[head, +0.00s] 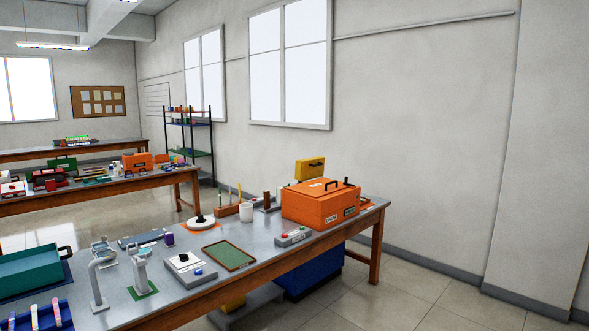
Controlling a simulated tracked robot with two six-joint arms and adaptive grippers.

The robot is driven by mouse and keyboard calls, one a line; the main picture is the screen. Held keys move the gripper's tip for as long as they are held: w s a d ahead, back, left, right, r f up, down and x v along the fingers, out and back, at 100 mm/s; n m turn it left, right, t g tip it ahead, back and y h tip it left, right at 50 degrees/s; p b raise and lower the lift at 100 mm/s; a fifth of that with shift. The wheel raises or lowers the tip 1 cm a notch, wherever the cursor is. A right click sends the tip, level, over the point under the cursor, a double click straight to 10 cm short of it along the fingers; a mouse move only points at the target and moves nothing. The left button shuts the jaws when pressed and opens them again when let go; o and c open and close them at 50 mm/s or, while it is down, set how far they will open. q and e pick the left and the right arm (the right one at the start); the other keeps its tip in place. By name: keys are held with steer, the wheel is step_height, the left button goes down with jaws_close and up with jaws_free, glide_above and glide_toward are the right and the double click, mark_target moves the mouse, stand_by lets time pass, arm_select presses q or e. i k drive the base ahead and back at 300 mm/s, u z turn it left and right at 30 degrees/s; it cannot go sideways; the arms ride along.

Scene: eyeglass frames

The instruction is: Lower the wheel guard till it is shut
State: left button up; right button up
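I cannot tell for certain which thing is the wheel guard. A yellow panel or cover with a dark handle (310,168) stands up behind an orange box at the far right end of the near bench; its lower part is hidden by that box. The orange box (312,207) has a lid with a dark handle on top, and the lid looks down. Neither of my grippers shows in the head view.
The near bench (262,250) holds a control box with coloured buttons (294,236), a green-topped tray (229,256), a white cup (246,212), a round white piece with a dark knob (200,222) and a teal box (30,270). Open floor (430,290) lies at the right.

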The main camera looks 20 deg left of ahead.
mark_target(308, 168)
steer(key=u, duration=0.1)
steer(key=i, duration=1.6)
steer(key=u, duration=0.3)
steer(key=i, duration=1.65)
steer(key=u, duration=0.65)
steer(key=i, duration=0.4)
steer(key=z, duration=3.1)
steer(key=i, duration=0.65)
steer(key=z, duration=0.05)
